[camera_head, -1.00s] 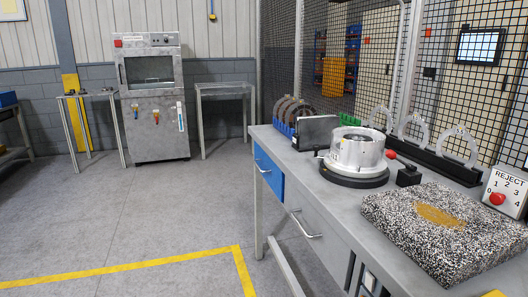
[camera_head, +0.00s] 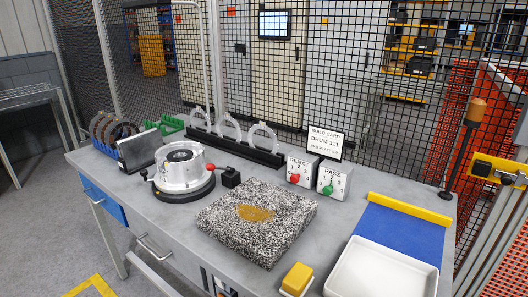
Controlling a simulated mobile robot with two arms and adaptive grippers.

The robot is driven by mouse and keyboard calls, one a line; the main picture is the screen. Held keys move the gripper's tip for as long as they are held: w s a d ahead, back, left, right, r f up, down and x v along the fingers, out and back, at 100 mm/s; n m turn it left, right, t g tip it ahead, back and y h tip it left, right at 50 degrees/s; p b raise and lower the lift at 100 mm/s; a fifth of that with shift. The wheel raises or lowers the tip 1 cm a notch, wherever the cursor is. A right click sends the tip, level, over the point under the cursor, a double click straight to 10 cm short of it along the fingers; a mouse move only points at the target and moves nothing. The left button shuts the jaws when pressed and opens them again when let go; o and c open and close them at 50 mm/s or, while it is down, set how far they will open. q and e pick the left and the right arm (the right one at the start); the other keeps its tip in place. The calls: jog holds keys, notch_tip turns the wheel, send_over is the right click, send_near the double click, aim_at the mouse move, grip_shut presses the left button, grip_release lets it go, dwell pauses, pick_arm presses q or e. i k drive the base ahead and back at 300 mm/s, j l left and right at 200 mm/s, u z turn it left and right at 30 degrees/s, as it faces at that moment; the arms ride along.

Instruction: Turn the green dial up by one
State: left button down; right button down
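The green dial (camera_head: 327,190) is a green knob on the front of a white box labelled PASS (camera_head: 334,178), with numbers around it. The box stands toward the back of the grey workbench, right of the middle of the head view. The exact number that the knob points at is too small to tell. A similar white box labelled REJECT (camera_head: 301,164) with a red knob (camera_head: 294,179) stands just to its left. Neither of my grippers is in view.
A white tray (camera_head: 350,287), a blue mat (camera_head: 420,237) and a yellow block (camera_head: 297,278) are at the right. A build card (camera_head: 325,143) stands behind the boxes.

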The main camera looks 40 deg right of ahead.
aim_at(328, 190)
jog(key=z, duration=1.7)
